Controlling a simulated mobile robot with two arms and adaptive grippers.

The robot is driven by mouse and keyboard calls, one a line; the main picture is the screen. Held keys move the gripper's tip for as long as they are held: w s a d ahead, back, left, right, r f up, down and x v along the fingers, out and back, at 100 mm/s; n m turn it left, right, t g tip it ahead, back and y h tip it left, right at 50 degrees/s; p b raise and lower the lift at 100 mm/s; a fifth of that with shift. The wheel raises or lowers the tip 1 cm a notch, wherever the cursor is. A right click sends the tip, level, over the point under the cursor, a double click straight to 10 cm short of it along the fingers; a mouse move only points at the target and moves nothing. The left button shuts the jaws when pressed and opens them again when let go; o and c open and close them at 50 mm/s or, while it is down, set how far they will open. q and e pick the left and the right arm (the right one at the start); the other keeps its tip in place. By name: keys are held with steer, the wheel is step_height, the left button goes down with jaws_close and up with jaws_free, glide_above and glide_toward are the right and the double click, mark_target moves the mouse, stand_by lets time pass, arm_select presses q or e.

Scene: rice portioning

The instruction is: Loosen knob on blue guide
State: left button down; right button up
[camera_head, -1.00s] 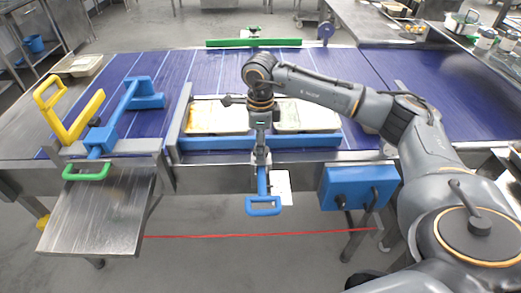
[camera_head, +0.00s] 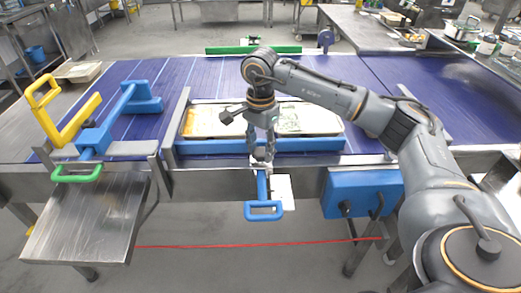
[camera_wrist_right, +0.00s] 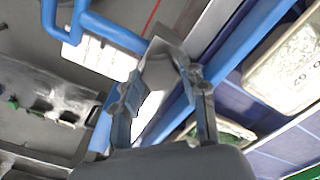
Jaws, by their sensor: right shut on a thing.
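The blue guide (camera_head: 205,147) is a long bar along the front edge of the conveyor, behind the gripper. A blue handle (camera_head: 263,217) hangs below its middle on a short blue bar and also shows in the right wrist view (camera_wrist_right: 115,34). My right gripper (camera_head: 262,157) points down at the guide's middle, where the handle bar meets the conveyor edge. Its fingers (camera_wrist_right: 163,95) are shut on the knob there. The knob itself is mostly hidden by the fingers; a grey metal piece shows between them in the wrist view. My left gripper is not in view.
Two food trays, one left (camera_head: 212,121) and one right (camera_head: 308,119), lie on the blue conveyor behind the guide. A blue box (camera_head: 362,190) with dark levers is to the right. A yellow handle (camera_head: 42,92) and green handle (camera_head: 77,174) stand left, above a steel shelf (camera_head: 85,222).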

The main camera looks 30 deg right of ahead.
mark_target(261, 152)
steer(key=shift+n, duration=0.5)
steer(key=o, duration=1.1)
steer(key=shift+o, duration=0.2)
step_height(261, 152, up, 12)
stand_by(0.4)
